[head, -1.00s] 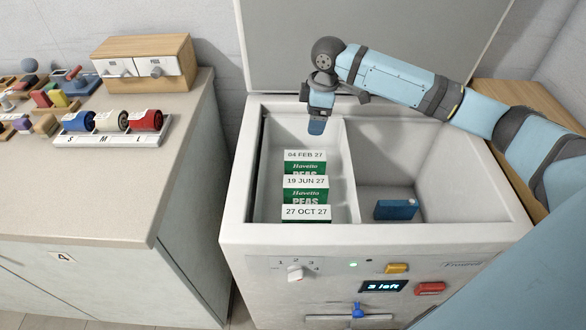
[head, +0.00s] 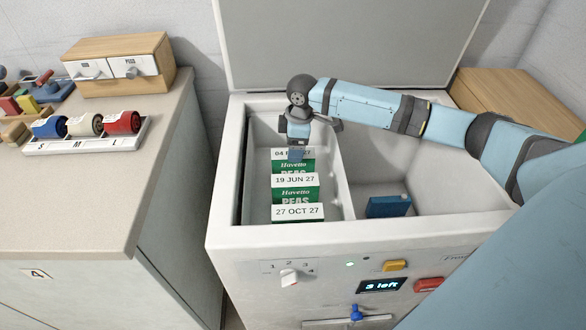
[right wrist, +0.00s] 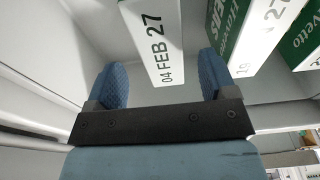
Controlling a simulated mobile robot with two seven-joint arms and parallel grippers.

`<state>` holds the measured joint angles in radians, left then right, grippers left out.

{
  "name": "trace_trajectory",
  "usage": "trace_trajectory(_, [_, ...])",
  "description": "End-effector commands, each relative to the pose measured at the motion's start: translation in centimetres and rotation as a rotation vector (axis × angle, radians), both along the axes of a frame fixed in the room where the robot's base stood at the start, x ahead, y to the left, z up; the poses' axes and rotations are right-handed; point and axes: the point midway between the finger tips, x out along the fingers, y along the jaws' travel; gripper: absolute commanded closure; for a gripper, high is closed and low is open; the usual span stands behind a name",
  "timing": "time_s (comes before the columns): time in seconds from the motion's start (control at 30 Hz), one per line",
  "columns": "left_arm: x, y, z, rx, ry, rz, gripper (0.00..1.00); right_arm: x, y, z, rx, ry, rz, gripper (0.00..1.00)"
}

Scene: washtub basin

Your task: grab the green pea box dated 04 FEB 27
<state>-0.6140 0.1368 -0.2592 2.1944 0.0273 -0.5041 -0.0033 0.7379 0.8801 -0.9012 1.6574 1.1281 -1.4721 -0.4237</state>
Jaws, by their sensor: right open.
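The green pea box dated 04 FEB 27 (head: 294,166) stands at the back of a row in the chest's left compartment. Its white date top is partly hidden by my right gripper (head: 296,154). In the right wrist view its white top (right wrist: 155,40) lies ahead of and between the two blue fingers of my right gripper (right wrist: 160,84), which is open and empty. The 19 JUN 27 box (head: 296,188) and the 27 OCT 27 box (head: 297,213) stand in front of it. My left gripper is not in view.
A divider (head: 345,180) separates the right compartment, where a blue box (head: 389,206) lies. The raised lid (head: 350,45) stands behind. A counter (head: 80,190) at left holds a rack of S, M, L rolls (head: 85,138).

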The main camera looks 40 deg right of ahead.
Motion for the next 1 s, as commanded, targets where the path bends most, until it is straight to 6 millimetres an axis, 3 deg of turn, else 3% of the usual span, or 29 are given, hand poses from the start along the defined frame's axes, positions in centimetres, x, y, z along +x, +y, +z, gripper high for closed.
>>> trace_trajectory(0.03, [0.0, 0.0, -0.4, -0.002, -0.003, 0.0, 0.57, -0.1, 0.1, -1.2, 0.0, 0.001, 0.0, 0.22])
trace_trajectory(0.2, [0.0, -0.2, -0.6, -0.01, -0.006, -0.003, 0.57, -0.1, 0.4, -3.4, 0.001, 0.001, 0.0, 0.22])
trace_trajectory(0.47, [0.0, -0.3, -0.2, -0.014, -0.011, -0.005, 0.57, 0.0, 0.4, -3.6, 0.0, 0.0, 0.0, 0.25])
trace_trajectory(0.8, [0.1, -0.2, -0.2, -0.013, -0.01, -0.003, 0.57, 0.0, 0.4, -3.6, 0.0, 0.0, 0.0, 1.0])
trace_trajectory(1.0, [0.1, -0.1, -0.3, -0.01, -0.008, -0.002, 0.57, 0.0, 0.4, -3.5, 0.0, -0.001, 0.0, 1.0])
